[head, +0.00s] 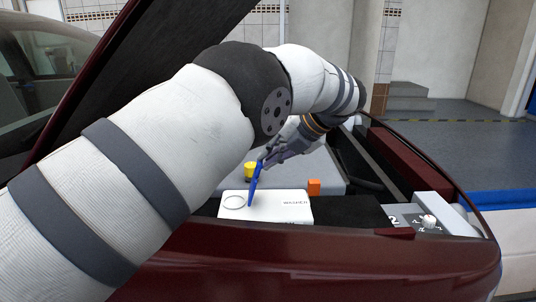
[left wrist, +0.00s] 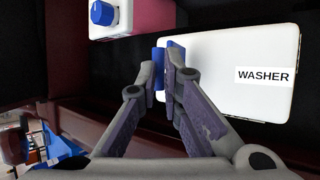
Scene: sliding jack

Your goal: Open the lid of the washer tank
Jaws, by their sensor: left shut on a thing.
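The washer tank (head: 275,212) is a white box labelled WASHER in the engine bay; it also fills the upper right of the left wrist view (left wrist: 225,95). A pale ring (head: 233,202) shows on its top at the left. The blue lid (head: 254,180) stands steeply upright, seen nearly edge-on, just right of the ring, its lower end at the tank top. My left gripper (head: 267,157) is at the lid's upper end and shut on it. In the left wrist view, blue (left wrist: 159,70) shows between the fingertips (left wrist: 166,72). Whether the lid is still joined to the tank is unclear.
A yellow cap (head: 250,170) and an orange block (head: 314,187) stand behind the tank. The dark red front edge (head: 320,258) borders the bay.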

